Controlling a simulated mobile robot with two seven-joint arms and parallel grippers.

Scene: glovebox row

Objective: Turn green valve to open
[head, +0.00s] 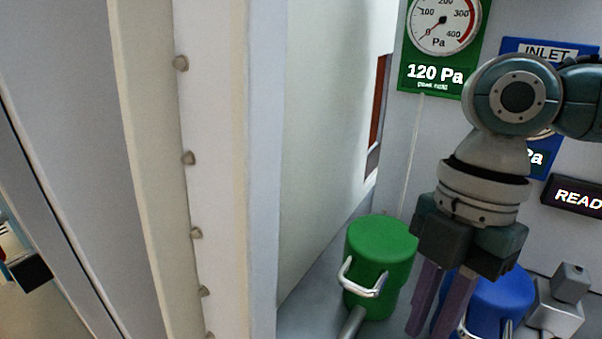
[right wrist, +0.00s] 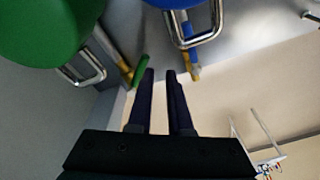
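A green canister (head: 378,262) with a silver loop handle (head: 361,281) stands below the green gauge panel. It also shows at the top left of the right wrist view (right wrist: 38,28). A metal pipe with a brass-coloured part runs from beside it to a small green piece (right wrist: 140,70), which looks like the green valve's handle. My right gripper (head: 435,325) points down between the green and blue canisters, its lower ends cut off by the picture edge. In the right wrist view its fingers (right wrist: 160,72) are apart with nothing between them, tips beside the green piece; contact is unclear. My left gripper is out of view.
A blue canister (head: 497,300) with a silver handle stands to the right, partly behind my gripper. A green gauge panel reading 120 Pa (head: 436,73) and a blue INLET panel (head: 540,47) are on the wall. A bolted pale frame (head: 215,180) stands at left.

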